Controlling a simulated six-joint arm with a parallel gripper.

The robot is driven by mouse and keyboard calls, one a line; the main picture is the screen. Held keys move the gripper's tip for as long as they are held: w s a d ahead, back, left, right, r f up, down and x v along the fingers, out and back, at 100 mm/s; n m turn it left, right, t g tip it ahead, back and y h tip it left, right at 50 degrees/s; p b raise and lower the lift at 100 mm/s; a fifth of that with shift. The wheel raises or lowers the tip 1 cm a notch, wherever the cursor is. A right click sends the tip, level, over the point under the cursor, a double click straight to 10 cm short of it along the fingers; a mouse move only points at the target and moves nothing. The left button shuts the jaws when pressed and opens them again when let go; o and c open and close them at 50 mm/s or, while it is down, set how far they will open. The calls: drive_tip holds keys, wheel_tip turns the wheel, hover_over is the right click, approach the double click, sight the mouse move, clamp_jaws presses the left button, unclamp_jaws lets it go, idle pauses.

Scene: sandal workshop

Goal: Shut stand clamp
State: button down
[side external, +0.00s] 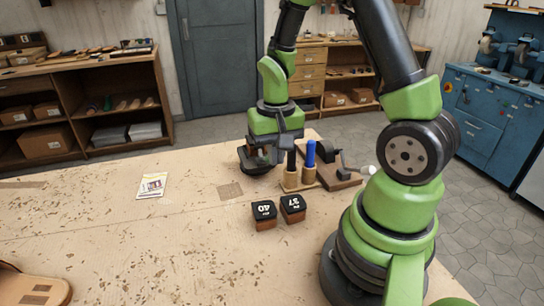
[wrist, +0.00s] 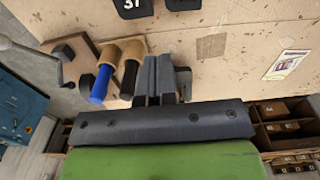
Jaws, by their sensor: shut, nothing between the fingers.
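A wooden stand (side external: 338,181) with dark metal parts sits at the table's far edge, right of my gripper in the side view. It looks like the clamp stand. A lever with a pale knob (side external: 368,170) reaches out from it to the right. In the wrist view the stand (wrist: 88,45) and grey lever (wrist: 30,58) are at the left. My gripper (side external: 265,160) is shut and empty, its fingers (wrist: 160,75) side by side, left of the stand. A dark piece (wrist: 184,82) beside the fingers is mostly hidden. I cannot tell whether the clamp is open.
A blue-handled tool (side external: 311,153) and a black-handled tool (side external: 291,160) stand in wooden holders between my gripper and the stand. Two dark-topped blocks (side external: 264,211) (side external: 293,206) lie nearer on the table. A card (side external: 152,185) lies left. The table's left middle is clear.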

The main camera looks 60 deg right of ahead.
drive_tip(key=shift+d+f, duration=0.1)
drive_tip(key=shift+f, duration=1.5)
